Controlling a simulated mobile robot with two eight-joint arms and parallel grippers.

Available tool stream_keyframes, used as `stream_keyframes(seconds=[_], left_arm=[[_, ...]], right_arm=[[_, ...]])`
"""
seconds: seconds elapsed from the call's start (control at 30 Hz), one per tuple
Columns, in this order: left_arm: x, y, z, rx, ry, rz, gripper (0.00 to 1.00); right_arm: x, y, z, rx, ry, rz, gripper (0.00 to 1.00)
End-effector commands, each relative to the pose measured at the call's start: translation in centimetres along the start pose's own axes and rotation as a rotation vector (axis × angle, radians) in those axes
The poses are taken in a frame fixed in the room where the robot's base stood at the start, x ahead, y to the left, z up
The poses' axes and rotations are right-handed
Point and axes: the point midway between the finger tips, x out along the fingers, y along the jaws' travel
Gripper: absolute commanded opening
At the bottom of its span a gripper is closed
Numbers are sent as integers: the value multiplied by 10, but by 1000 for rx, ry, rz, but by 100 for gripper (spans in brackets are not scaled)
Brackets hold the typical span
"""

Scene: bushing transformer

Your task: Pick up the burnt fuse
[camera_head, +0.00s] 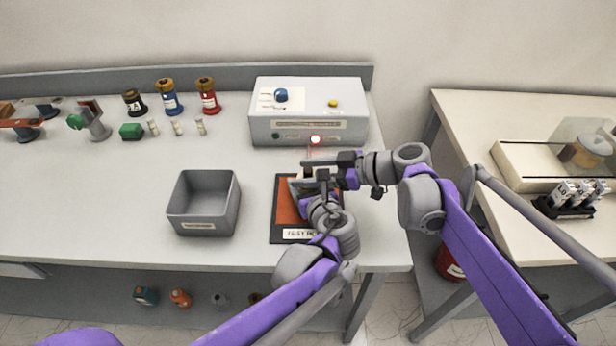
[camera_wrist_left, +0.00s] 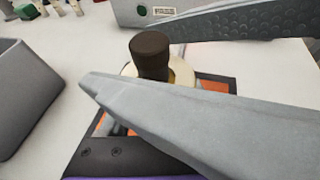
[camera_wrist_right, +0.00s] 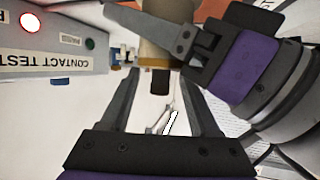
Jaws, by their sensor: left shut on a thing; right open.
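My left gripper (camera_head: 308,184) is shut around a cream and brass cylinder with a dark brown cap (camera_wrist_left: 150,55), above the test pad (camera_head: 277,222). The cylinder also shows in the right wrist view (camera_wrist_right: 152,50). My right gripper (camera_head: 322,168) is open; in its wrist view the dark cap lies between its fingertips, and I cannot tell whether they touch. Several small pale fuse-like cylinders (camera_head: 177,127) stand at the back left of the table. I cannot tell which thing is the burnt fuse. A small pale shape (camera_wrist_right: 168,123) between the right fingers is unclear.
The contact tester box (camera_head: 352,125) stands just behind the grippers, with a red lamp (camera_head: 315,139) lit. An empty grey bin (camera_head: 205,228) sits to the left. Black (camera_head: 134,101), blue (camera_head: 170,97) and red (camera_head: 208,96) canisters stand at the back. The left table surface is mostly clear.

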Motion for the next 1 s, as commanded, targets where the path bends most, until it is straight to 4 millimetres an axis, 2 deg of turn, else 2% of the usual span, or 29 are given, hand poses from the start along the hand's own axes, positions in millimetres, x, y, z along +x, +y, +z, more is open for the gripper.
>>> stream_keyframes(seconds=[0.17,0.5,0.87,1.0], left_arm=[[0,0,0,0,0,0,0],[0,0,0,0,0,0,0],[0,0,0,0,0,1,0],[0,0,0,0,0,1,0]], right_arm=[[0,0,0,0,0,0,62],[0,0,0,0,0,0,1],[-1,0,0,0,-1,1,0],[-4,0,-9,0,-1,0,0]])
